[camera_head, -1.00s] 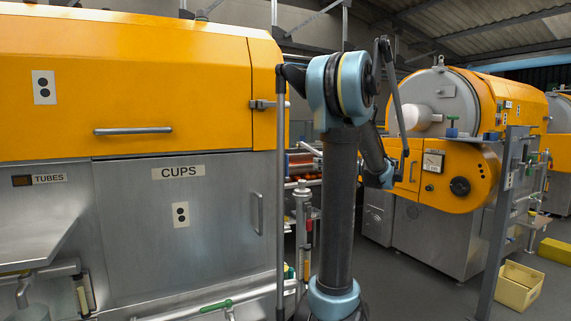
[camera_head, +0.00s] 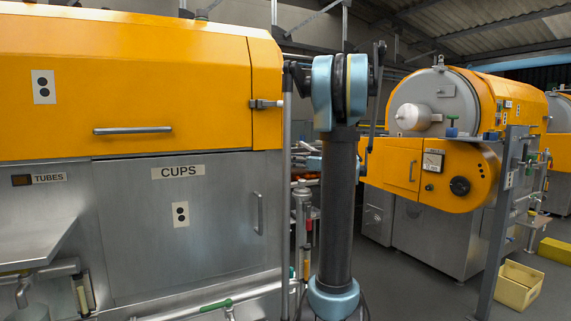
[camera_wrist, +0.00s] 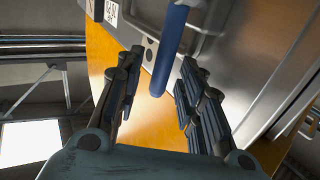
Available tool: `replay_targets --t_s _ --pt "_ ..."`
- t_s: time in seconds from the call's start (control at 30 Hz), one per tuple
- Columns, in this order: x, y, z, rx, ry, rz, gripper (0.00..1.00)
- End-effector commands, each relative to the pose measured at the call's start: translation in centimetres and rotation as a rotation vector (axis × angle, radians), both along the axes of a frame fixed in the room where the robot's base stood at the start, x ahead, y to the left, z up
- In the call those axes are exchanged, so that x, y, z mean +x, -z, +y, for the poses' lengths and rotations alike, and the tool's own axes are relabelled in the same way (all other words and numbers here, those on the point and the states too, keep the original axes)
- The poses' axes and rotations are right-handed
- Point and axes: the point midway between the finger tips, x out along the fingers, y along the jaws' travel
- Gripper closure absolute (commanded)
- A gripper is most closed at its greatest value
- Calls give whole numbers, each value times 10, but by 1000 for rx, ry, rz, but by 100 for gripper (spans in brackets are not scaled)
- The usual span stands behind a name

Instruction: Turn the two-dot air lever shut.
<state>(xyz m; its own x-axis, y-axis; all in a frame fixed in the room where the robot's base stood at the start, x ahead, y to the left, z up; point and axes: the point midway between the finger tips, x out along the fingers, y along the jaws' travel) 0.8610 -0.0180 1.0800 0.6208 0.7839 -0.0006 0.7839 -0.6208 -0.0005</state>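In the wrist view my gripper (camera_wrist: 160,62) is open, its two dark fingers well apart. A blue rod-like handle (camera_wrist: 168,50) crosses the gap between the fingertips, its rounded end pointing down the picture. I cannot tell whether the fingers touch it, and they are not closed on it. Its upper end runs out of the picture. It may be the air lever, but no two-dot mark is clear on it. A white label (camera_wrist: 111,13) with dark marks is too small to read. In the head view my gripper is hidden behind my arm.
An orange panel (camera_wrist: 150,125) and grey metal lie close behind the handle. A green-handled pipe (camera_head: 216,306) is low in front; a yellow crate (camera_head: 519,286) stands right.

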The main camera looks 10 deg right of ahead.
Motion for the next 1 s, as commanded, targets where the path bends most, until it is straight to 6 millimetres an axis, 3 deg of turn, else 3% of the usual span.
replay_targets --t_s 0.2,0.57,0.73,1.0 --pt "11 0 15 0 -2 0 65" --pt "13 0 19 0 -2 0 65" --pt "13 0 18 0 -2 0 100" --pt "14 0 20 -1 -4 5 100"
